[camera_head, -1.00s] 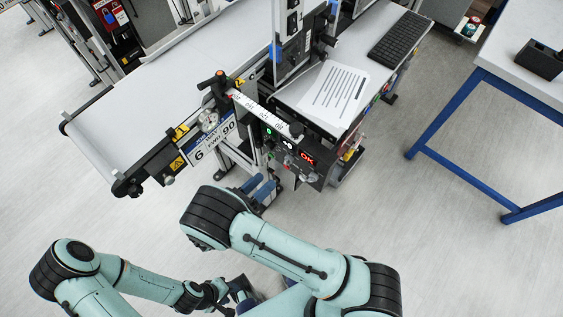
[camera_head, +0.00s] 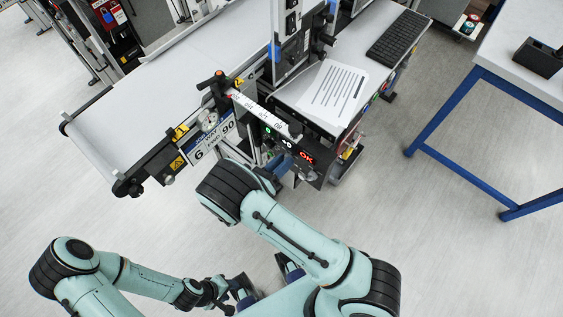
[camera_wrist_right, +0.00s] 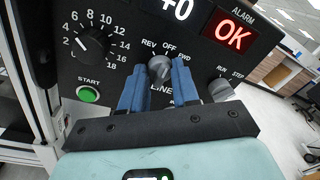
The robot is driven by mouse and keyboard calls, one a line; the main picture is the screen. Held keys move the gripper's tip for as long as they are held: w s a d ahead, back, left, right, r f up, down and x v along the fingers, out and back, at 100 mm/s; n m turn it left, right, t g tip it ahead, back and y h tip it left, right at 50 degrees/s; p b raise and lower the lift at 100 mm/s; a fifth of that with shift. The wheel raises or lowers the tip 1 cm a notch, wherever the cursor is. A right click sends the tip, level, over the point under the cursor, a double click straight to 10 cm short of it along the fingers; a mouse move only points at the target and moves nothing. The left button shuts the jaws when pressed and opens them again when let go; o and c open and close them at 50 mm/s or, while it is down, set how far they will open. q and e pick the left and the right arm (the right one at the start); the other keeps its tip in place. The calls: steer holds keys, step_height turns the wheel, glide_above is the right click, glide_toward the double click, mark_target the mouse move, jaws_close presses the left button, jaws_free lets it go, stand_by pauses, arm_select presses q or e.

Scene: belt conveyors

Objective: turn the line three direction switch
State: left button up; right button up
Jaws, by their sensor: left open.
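The line three direction switch (camera_wrist_right: 160,69) is a grey knob on a dark control panel, under the labels REV, OFF and FWD, in the right wrist view. My right gripper (camera_wrist_right: 161,75) has one blue finger on each side of the knob, with the tips spread; whether they touch it is unclear. In the head view my right gripper (camera_head: 276,170) is at the panel front, partly behind my arm, and the switch is hidden. My left gripper (camera_head: 242,289) is open and low at the bottom, away from the panel.
The panel also carries a green START button (camera_wrist_right: 88,94), a numbered dial (camera_wrist_right: 95,42), a RUN/STEP knob (camera_wrist_right: 221,89) and a red OK display (camera_wrist_right: 235,34). A belt conveyor (camera_head: 170,85) lies left of the panel. A blue-legged table (camera_head: 480,150) stands at right with clear floor before it.

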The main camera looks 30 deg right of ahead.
jaws_close()
steer(key=shift+m, duration=0.3)
steer(key=m+b, duration=0.2)
steer(key=m, duration=0.6)
steer(key=shift+s+y, duration=0.1)
steer(key=shift+y, duration=0.3)
steer(key=o, duration=0.9)
jaws_free()
steer(key=shift+r, duration=0.1)
